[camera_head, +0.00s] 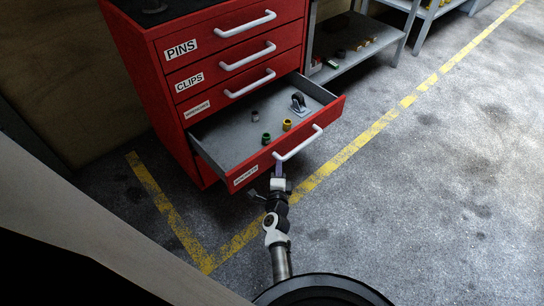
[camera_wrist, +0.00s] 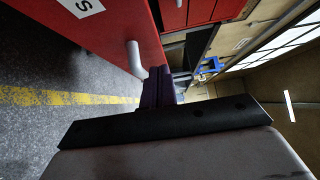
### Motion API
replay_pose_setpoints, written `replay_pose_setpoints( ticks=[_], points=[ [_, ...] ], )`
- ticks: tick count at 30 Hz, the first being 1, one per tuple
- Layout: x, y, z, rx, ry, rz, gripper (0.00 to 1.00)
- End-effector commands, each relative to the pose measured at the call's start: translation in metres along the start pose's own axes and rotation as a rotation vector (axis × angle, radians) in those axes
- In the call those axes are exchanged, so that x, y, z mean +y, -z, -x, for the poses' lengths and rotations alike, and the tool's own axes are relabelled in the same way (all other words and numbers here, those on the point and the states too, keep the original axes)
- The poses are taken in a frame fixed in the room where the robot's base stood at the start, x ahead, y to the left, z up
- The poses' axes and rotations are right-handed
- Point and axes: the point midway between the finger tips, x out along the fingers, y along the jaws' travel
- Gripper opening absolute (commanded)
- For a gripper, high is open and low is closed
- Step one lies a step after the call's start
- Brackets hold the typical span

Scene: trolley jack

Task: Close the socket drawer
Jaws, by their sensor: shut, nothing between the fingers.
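The handle also shows in the wrist view (camera_wrist: 135,58), beside the fingers. My gripper (camera_head: 279,167) is shut and empty, with its fingertips at the drawer front just below the handle. In the wrist view the purple fingers (camera_wrist: 158,86) are together close to the red front. I cannot tell whether they touch it.
Inside the drawer lie a caster wheel (camera_head: 298,103), a green socket (camera_head: 266,139), a yellow socket (camera_head: 287,125) and a grey socket (camera_head: 255,116). Drawers labelled PINS and CLIPS above are shut. A grey shelf (camera_head: 355,65) stands right of the cabinet. The floor at the right is clear.

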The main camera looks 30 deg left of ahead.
Motion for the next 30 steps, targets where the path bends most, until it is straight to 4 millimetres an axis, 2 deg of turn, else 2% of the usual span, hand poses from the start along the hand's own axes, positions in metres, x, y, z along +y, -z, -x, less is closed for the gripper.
replay_pose_setpoints(
  ticks=[1, 4, 9, 15, 30],
  points=[
    [0.001, -0.001, -0.011, -0.001, 0.002, 0.000, 0.00],
    [0.001, -0.001, -0.029, -0.001, 0.003, -0.001, 0.00],
    [-0.001, -0.020, -0.045, -0.002, 0.001, 0.000, 0.00],
    [0.000, -0.028, -0.052, -0.001, 0.001, 0.001, 0.00],
    [0.000, -0.033, -0.056, -0.001, 0.001, 0.001, 0.00]
  ],
)
